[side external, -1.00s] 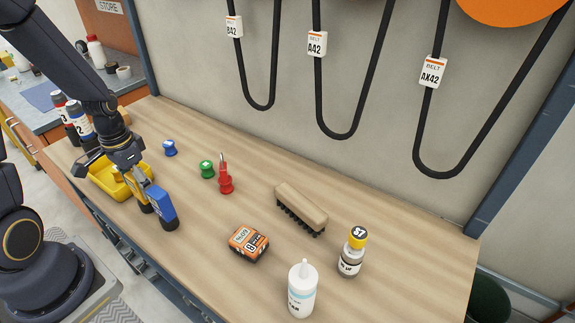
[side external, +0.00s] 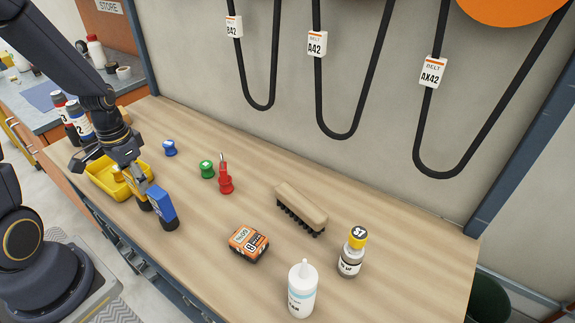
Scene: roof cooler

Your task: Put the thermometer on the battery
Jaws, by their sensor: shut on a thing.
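The thermometer appears to be the blue item with dark ends (side external: 161,203) at the left front of the bench. My gripper (side external: 141,186) is at its upper left end and is shut on it; the exact contact is hard to make out. It looks tilted, low over the bench or touching it; I cannot tell which. The battery (side external: 248,244) is an orange and black block lying on the bench, to the right of the gripper and nearer the camera. Its top is clear.
A yellow tray (side external: 104,182) is just left of my gripper. Blue (side external: 169,148), green (side external: 207,169) and red (side external: 225,181) small items stand behind. A brush (side external: 302,208), a white bottle (side external: 302,290) and a yellow-capped bottle (side external: 352,252) surround the battery's right side. Bare wood lies between thermometer and battery.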

